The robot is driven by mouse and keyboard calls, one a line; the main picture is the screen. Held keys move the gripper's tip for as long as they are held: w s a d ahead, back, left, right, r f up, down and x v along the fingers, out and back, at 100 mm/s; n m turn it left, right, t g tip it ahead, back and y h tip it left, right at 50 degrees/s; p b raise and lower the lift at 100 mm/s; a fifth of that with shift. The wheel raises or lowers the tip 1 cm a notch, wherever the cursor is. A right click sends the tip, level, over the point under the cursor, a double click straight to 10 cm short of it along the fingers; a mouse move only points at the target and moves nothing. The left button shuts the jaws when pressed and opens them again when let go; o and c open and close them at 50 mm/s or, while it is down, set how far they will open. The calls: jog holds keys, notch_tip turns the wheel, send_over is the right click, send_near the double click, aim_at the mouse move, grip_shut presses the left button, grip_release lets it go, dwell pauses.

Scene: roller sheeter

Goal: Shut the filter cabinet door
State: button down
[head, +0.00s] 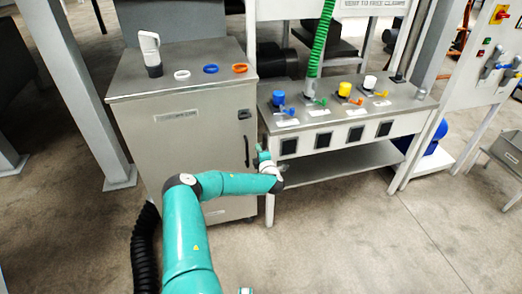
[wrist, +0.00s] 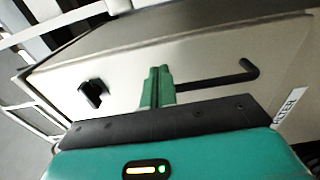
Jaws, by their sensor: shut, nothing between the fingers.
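The filter cabinet (head: 150,85) is a grey metal box at the left of the head view. Its door (head: 178,155) is the broad front face, with a black latch (head: 244,114) and a black bar handle (head: 247,150) near the right edge. The door looks flush or nearly so; I cannot tell if any gap remains. My gripper (head: 263,156) is beside the handle at the door's right edge. In the wrist view my gripper (wrist: 158,76) has its green fingers together and empty, beside the handle (wrist: 215,80); contact is unclear. The latch (wrist: 92,93) is left of the fingers.
A bench (head: 345,165) with valves and a green hose (head: 320,40) stands close on the right. A black corrugated hose (head: 144,245) runs down at the left. The floor in front is clear.

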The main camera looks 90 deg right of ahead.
jog(key=s+a, duration=0.4)
jog(key=s, duration=0.4)
jog(key=shift+s+f, duration=0.15)
jog(key=shift+f, duration=0.2)
jog(key=shift+a, duration=0.2)
